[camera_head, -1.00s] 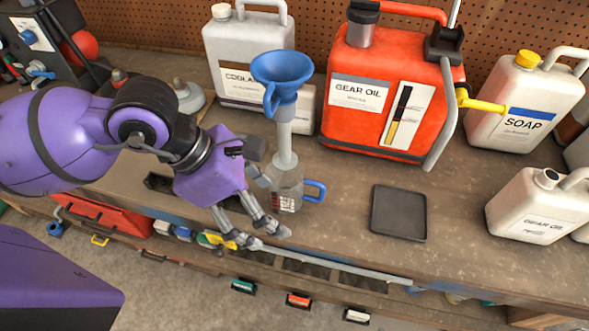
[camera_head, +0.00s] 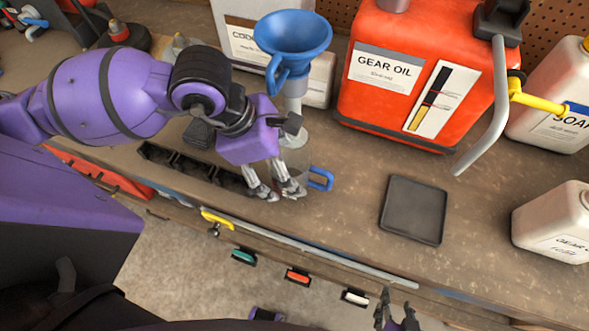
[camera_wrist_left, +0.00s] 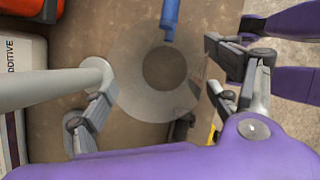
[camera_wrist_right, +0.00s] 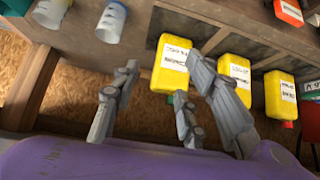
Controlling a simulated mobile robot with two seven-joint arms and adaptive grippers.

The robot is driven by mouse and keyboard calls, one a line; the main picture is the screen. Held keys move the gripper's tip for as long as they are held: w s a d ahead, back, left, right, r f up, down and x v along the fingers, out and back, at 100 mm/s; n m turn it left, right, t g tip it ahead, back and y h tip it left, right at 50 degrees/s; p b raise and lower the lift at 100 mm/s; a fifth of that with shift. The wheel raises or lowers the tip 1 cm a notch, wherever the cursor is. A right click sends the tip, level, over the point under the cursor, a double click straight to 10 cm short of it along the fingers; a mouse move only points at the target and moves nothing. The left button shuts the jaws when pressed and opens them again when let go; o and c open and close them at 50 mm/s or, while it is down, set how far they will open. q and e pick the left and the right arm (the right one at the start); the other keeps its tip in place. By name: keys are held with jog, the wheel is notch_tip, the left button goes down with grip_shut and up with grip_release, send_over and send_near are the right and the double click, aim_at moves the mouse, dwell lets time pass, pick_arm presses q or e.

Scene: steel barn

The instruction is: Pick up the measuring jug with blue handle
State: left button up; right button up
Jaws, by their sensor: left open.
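The clear measuring jug with a blue handle (camera_head: 321,179) stands on the bench, partly hidden by my left gripper (camera_head: 284,194). In the left wrist view the jug (camera_wrist_left: 128,90) shows from above as a translucent ring, its blue handle at the top. My left gripper is open, with its fingers on two sides of the jug; I cannot tell whether they touch it. My right gripper (camera_head: 396,308) is at the bottom of the head view, in front of the bench. Its fingers stand apart and empty in the right wrist view (camera_wrist_right: 160,85).
A blue funnel (camera_head: 293,35) on a pale stem stands close behind the jug. A red gear oil can (camera_head: 400,75) is behind to the right. A dark flat tray (camera_head: 414,209) lies right of the jug, with clear bench between. Yellow bottles (camera_wrist_right: 172,65) are on a lower shelf.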

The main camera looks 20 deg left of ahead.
pick_arm(q)
jog(key=x, duration=0.3)
jog(key=shift+d+f, duration=0.15)
jog(key=shift+f, duration=0.25)
jog(key=c, duration=1)
jog(key=shift+c, duration=1.2)
pick_arm(e)
jog(key=shift+s+a, duration=0.1)
jog(key=shift+s, duration=0.1)
